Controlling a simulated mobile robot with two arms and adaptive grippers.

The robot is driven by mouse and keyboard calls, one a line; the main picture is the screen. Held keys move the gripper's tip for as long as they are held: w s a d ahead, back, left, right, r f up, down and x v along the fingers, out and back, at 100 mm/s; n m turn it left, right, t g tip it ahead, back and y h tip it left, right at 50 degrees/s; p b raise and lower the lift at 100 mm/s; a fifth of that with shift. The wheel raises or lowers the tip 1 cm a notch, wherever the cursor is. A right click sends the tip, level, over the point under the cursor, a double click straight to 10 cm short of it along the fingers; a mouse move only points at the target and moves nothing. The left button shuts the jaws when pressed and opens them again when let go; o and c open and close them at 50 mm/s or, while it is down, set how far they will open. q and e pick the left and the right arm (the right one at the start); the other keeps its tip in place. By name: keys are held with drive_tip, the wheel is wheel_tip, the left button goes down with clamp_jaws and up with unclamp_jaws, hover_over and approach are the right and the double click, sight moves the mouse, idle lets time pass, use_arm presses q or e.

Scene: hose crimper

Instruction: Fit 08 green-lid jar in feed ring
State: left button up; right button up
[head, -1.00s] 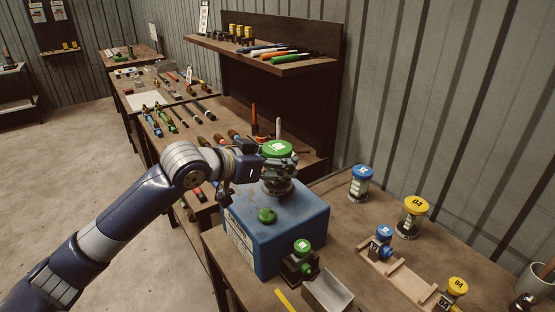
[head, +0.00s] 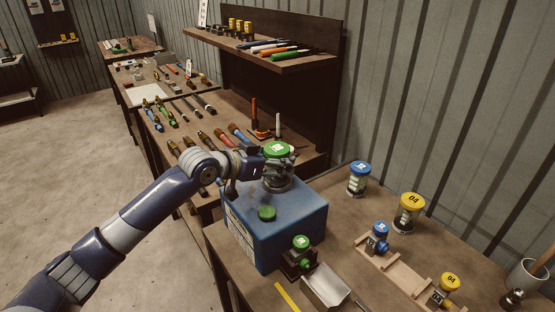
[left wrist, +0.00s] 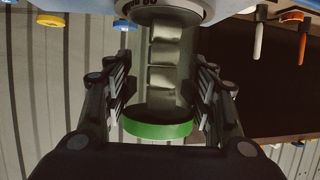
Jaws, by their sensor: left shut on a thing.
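The green-lid jar (head: 277,149) stands upright above the blue crimper machine (head: 300,225). In the left wrist view, its green lid (left wrist: 158,128) is low in the picture and its clear body with pale metallic pieces (left wrist: 165,60) shows above. My left gripper (left wrist: 160,85) is shut on the jar, one finger on each side. The far end of the body meets the grey feed ring (left wrist: 175,12) at the top edge; I cannot tell how deep it sits. In the head view the fingers (head: 277,165) hide much of the jar. My right gripper is not in view.
In front are a small green-topped unit (head: 301,243) and a metal chute (head: 326,285). A blue-lid jar (head: 359,170), a yellow-lid jar (head: 410,205) and a wooden rack (head: 398,268) stand to the right.

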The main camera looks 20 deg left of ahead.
use_arm(q)
drive_tip(key=shift+f, duration=0.1)
drive_tip(key=o, duration=1.3)
drive_tip(key=shift+c, duration=0.2)
drive_tip(key=shift+s+a, duration=0.1)
drive_tip(key=b+v, duration=0.3)
drive_tip(key=v, duration=0.9)
